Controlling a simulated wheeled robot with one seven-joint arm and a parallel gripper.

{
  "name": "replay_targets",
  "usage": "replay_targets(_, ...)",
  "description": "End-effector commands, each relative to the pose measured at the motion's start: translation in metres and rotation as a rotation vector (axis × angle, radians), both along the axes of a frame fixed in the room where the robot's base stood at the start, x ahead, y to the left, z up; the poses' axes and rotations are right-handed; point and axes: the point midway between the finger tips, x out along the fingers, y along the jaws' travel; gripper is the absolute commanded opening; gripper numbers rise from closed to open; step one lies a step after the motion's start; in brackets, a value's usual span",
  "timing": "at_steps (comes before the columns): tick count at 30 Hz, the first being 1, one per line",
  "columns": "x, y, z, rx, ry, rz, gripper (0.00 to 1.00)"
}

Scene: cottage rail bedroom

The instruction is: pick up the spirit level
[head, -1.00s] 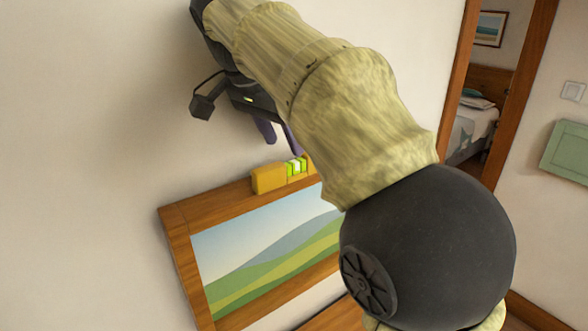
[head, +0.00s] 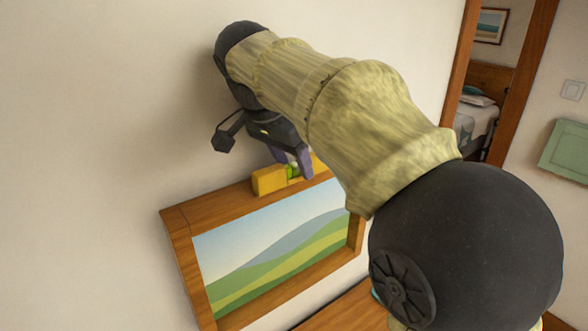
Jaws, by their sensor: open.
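The spirit level (head: 268,181) is a yellow bar with a green vial. It rests on the top edge of the wooden picture frame (head: 210,205) on the wall. My gripper (head: 292,168) is open and comes down from above at the level's middle, with its purple fingers at the vial. One finger overlaps the level in the picture. My gripper and arm hide part of the level's right side. I cannot tell whether the fingers touch it.
The framed landscape picture (head: 270,255) hangs against the pale wall (head: 90,150). A wooden surface (head: 345,310) lies below it. A doorway with a bed (head: 475,125) beyond and a green panel (head: 565,150) are at the right.

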Motion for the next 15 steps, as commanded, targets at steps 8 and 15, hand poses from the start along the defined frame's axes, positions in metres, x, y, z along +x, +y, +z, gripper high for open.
replay_targets(8,0.0000,0.0002,0.0003,0.000,0.000,0.000,0.46)
replay_targets(15,0.0000,0.0002,0.0004,0.000,0.000,0.000,0.14)
